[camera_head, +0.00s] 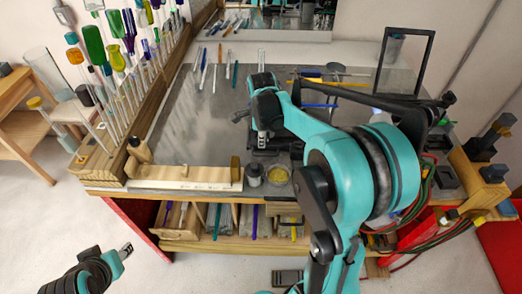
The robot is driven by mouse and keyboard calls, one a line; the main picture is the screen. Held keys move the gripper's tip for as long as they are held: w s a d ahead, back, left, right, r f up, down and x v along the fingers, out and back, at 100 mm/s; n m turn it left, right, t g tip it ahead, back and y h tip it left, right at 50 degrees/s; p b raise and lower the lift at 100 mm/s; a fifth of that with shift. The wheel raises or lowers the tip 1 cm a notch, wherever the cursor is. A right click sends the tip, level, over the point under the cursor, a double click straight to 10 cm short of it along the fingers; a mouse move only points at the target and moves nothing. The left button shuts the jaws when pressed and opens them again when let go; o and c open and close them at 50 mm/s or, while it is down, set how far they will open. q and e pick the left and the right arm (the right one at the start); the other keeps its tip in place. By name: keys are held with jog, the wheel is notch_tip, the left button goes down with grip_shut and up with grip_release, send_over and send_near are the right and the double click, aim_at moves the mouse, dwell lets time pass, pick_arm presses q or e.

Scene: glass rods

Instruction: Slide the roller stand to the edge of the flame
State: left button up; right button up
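My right arm reaches across the workbench, and its gripper (262,137) points down over the metal top, near the middle. Its fingertips are small and close together, so I cannot tell whether they are open or shut, or whether they touch anything. A dark low piece of equipment (347,153) sits right of this gripper, partly hidden by my arm; I cannot tell whether it is the roller stand.
A wooden rack (150,80) of coloured glass lines the bench's left side. A long wooden block (185,178), a small jar (254,174) and a glass dish (277,176) stand along the front. A black frame (432,60) stands at back right. The metal top (190,125) is clear left of centre.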

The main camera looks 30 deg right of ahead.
aim_at(262, 156)
jog(key=f, duration=0.3)
jog(key=w+f, duration=0.1)
jog(key=f, duration=0.2)
jog(key=d+f+b, duration=0.1)
jog(key=f, duration=0.2)
jog(key=shift+w+f, duration=0.1)
jog(key=shift+w, duration=0.2)
jog(key=shift+a, duration=0.1)
grip_shut()
